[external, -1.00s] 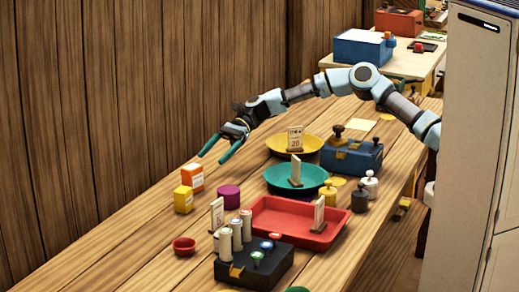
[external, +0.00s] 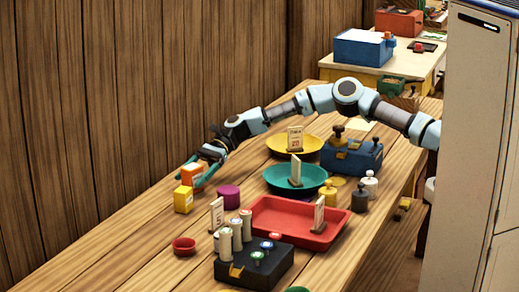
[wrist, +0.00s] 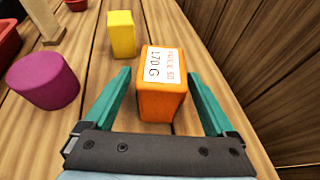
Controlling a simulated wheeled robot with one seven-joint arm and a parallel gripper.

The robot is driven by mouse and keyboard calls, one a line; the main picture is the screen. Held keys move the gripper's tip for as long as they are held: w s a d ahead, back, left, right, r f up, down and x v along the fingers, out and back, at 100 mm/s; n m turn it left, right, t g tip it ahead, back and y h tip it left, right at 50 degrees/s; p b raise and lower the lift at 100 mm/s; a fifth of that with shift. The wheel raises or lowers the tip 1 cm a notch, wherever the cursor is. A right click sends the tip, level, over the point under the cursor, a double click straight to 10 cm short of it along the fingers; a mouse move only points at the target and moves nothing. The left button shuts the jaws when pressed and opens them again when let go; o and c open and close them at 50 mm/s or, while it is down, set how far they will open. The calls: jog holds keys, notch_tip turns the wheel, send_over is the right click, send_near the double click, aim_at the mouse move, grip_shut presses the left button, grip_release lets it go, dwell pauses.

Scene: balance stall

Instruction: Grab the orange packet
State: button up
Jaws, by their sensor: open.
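The orange packet (wrist: 161,100) stands upright on the wooden table, with a white label reading 170 G. In the wrist view my gripper (wrist: 160,84) is open, with one teal finger on each side of the packet and a gap visible on both sides. In the external view the orange packet (external: 191,178) is partly hidden behind the fingers of my gripper (external: 203,170), which reach down around it from the far side.
A yellow packet (wrist: 122,34) stands just beyond the orange one. A purple cylinder (wrist: 43,81) is to its left in the wrist view. A red bowl (external: 184,246), a red tray (external: 262,239) and a teal dish (external: 282,187) are farther off. The wooden wall (wrist: 270,60) runs along the right.

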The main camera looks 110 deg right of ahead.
grip_shut()
dwell(0.8)
